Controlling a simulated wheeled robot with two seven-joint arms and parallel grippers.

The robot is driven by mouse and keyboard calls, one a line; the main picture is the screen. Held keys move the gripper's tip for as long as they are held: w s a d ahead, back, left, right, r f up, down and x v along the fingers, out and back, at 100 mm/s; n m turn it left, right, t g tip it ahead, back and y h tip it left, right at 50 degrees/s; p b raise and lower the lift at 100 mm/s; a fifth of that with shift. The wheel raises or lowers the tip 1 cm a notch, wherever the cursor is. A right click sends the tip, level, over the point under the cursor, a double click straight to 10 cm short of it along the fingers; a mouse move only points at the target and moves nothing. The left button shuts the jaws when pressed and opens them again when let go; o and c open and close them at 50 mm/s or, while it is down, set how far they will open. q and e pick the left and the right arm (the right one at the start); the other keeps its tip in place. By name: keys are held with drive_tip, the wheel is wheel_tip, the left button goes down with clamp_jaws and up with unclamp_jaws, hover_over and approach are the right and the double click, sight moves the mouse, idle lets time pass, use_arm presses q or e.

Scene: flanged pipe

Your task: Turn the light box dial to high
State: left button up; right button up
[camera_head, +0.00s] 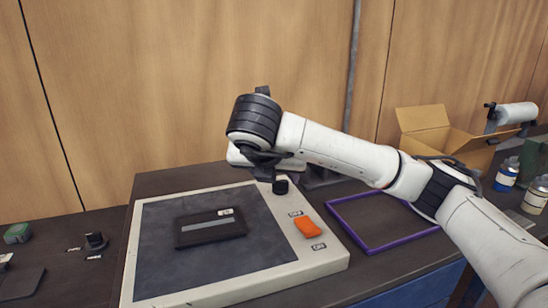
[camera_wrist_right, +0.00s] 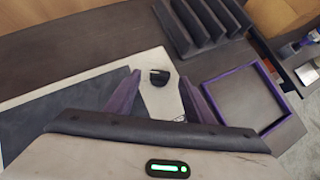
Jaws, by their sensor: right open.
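The light box (camera_head: 318,262) is a pale, flat box with a dark top panel, lying on the bench. Its dial is a small black knob (camera_head: 280,186) near the far right corner, partly covered by my right gripper in the head view. In the right wrist view the dial (camera_wrist_right: 160,77) shows between the two purple-grey fingers. My right gripper (camera_wrist_right: 160,93) is open, with a finger to each side of the dial; I cannot tell whether they touch it. An orange rocker switch (camera_head: 307,227) sits nearer on the same edge, between small labels. My left gripper is not in view.
A black case (camera_head: 210,229) lies on the panel. A purple frame (camera_head: 372,247) lies right of the box, with a dark slotted rack (camera_wrist_right: 205,25) beyond it. A cardboard box (camera_head: 425,118) and bottles (camera_head: 507,175) stand farther right. A wooden wall closes the back.

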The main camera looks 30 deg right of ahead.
drive_tip(key=p+v, duration=0.1)
drive_tip(key=v, duration=0.5)
drive_tip(key=shift+s+a+r, duration=0.15)
drive_tip(key=shift+s+a, duration=0.05)
drive_tip(key=shift+s, duration=0.05)
idle(0.3)
